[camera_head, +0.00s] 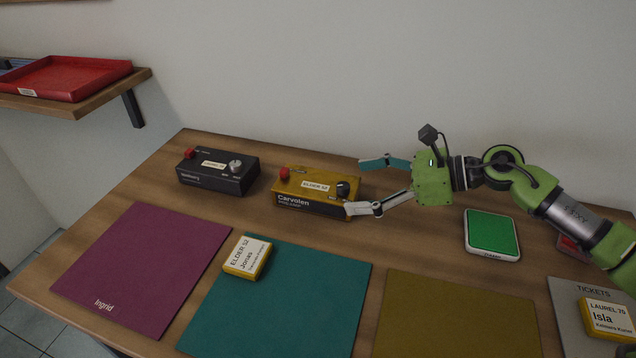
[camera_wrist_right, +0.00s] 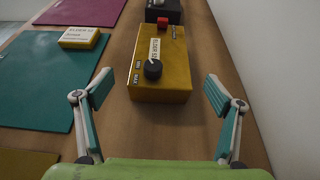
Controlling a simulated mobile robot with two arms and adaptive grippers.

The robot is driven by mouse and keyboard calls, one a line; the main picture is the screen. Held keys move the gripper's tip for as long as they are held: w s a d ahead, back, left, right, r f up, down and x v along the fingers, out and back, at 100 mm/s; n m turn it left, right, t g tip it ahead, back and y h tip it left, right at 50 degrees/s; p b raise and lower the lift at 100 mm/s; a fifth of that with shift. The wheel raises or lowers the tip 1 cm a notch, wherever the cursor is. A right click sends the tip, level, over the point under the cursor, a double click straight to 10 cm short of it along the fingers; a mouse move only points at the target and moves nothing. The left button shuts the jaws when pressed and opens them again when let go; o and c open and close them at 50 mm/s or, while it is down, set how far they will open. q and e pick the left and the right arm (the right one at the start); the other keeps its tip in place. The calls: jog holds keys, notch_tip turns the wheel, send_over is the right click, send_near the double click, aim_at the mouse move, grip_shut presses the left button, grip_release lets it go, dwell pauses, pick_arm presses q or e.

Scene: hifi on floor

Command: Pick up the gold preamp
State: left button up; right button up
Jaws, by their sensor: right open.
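The gold preamp (camera_head: 297,205) is a yellow-gold box labelled "Carvolen", with a red knob, a black knob and a white "ELDER 52" label. It lies on the wooden table toward the back. My right gripper (camera_head: 362,186) is open at the preamp's right end, with its fingers apart. In the right wrist view the preamp (camera_wrist_right: 163,85) lies ahead, between the lines of the two open fingers (camera_wrist_right: 160,95), with nothing held.
A dark box (camera_head: 215,172) stands left of the preamp. Purple (camera_head: 140,262), teal (camera_head: 290,305) and olive (camera_head: 455,315) mats lie in front. A yellow ticket block (camera_head: 247,258) sits on the teal mat. A green-topped device (camera_head: 492,233) is at right. The wall stands behind.

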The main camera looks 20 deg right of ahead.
aim_at(318, 189)
jog(key=p+x, duration=0.1)
jog(key=x, duration=0.3)
jog(key=shift+w+a, duration=0.1)
jog(key=shift+w, duration=0.1)
jog(key=shift+w+a+f, duration=0.1)
jog(key=shift+f, duration=0.05)
jog(key=shift+w+a, duration=0.1)
jog(key=shift+a, duration=0.15)
jog(key=p+x, duration=0.2)
jog(key=x, duration=0.2)
jog(key=shift+w+a+p, duration=0.1)
jog(key=shift+a+p, duration=0.2)
jog(key=shift+w+a+f, duration=0.1)
jog(key=shift+f, duration=0.05)
pick_arm(q)
jog(key=r, duration=0.2)
jog(key=w+r, duration=0.1)
jog(key=r, duration=0.1)
jog(key=shift+r, duration=0.15)
pick_arm(e)
jog(key=shift+s, duration=0.25)
jog(key=c, duration=2)
jog(key=shift+c, duration=0.2)
pick_arm(q)
jog(key=shift+s+d, duration=0.1)
jog(key=shift+s, duration=0.05)
